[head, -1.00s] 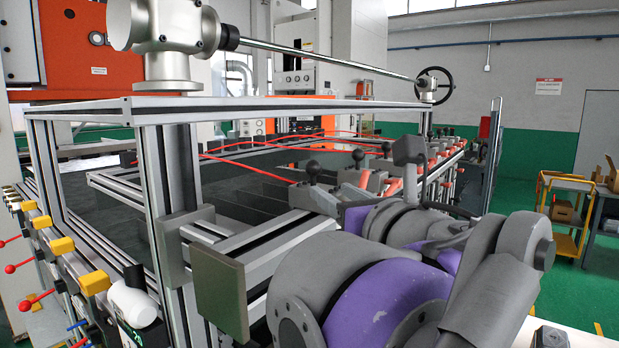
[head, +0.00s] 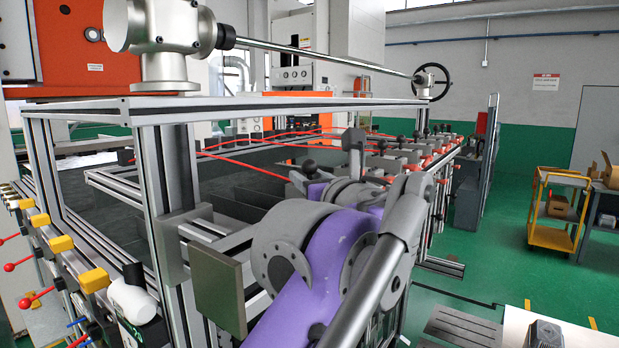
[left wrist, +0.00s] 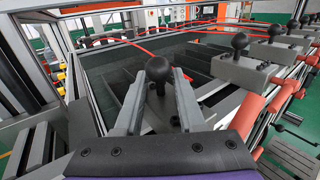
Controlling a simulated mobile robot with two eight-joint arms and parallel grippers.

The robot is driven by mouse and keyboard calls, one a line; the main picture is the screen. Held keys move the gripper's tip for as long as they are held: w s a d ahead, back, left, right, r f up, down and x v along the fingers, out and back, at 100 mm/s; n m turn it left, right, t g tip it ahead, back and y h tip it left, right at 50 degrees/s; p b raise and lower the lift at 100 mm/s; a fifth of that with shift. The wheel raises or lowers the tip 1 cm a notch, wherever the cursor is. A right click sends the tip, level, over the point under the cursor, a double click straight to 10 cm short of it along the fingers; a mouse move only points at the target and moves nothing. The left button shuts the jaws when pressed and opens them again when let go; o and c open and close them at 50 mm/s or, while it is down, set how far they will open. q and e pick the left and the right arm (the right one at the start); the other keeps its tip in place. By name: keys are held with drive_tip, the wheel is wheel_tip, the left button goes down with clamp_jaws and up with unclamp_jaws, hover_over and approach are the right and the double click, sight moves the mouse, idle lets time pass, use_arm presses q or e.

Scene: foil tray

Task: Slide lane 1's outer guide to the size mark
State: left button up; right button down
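In the left wrist view, the nearest guide knob, a black ball on a short stem (left wrist: 157,69), stands upright at the fingertips of my left gripper (left wrist: 165,88). The two grey fingers are spread, with a gap between them, and the knob shows in that gap; contact with it is not clear. I cannot tell whether this is lane 1's outer guide. In the head view, my left arm reaches over the near edge of the machine and its wrist hides much of the gripper. No size mark is readable. My right gripper is out of view.
More grey guide blocks with black knobs (left wrist: 240,41) line the rail to the right, above orange-red cylinders (left wrist: 248,112). Red cords (head: 240,163) cross the dark bed. An aluminium frame post (head: 167,200) stands left of my arm. A yellow cart (head: 560,210) stands far right.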

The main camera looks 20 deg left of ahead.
use_arm(q)
clamp_jaws()
drive_tip(key=shift+r, duration=0.2)
idle(1.0)
